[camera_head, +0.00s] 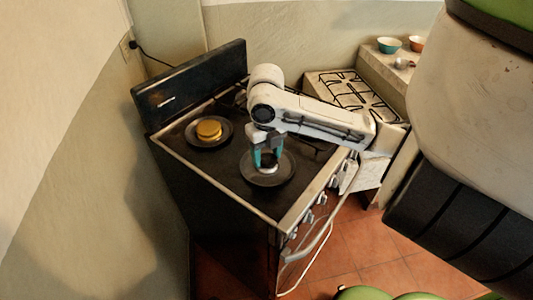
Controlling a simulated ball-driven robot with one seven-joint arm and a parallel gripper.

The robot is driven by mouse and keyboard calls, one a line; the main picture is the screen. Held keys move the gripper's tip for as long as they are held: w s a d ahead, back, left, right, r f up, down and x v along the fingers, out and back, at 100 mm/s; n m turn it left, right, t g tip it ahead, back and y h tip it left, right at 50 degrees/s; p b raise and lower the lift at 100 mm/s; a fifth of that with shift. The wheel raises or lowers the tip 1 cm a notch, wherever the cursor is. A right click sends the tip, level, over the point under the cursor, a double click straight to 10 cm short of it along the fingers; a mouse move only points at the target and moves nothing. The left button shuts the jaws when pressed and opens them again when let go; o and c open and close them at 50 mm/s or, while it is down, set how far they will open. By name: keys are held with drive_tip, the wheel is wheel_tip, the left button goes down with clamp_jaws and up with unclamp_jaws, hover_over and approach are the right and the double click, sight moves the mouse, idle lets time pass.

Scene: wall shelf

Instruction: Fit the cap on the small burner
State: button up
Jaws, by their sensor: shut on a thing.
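My gripper (268,160) has teal fingers and points down over the front burner of the dark stove. It is shut on a small dark piece, which looks like the cap (268,158). A pale ring, which looks like the small burner (267,170), shows just below the fingertips in a dark round dish (285,178). The cap is low over this ring; I cannot tell whether they touch or are apart. The fingers hide part of both.
A yellow burner piece (209,129) sits in another dark dish at the left. The stove's raised back panel (190,85) stands behind. A white stove with black grates (352,92) is at the back right. Bowls (388,45) stand on a ledge beyond.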

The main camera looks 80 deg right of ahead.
drive_tip(key=o, duration=1.1)
drive_tip(key=shift+o, duration=0.4)
drive_tip(key=shift+o, duration=0.9)
drive_tip(key=shift+r, duration=0.1)
drive_tip(key=shift+r+p, duration=2.4)
drive_tip(key=shift+r, duration=1.05)
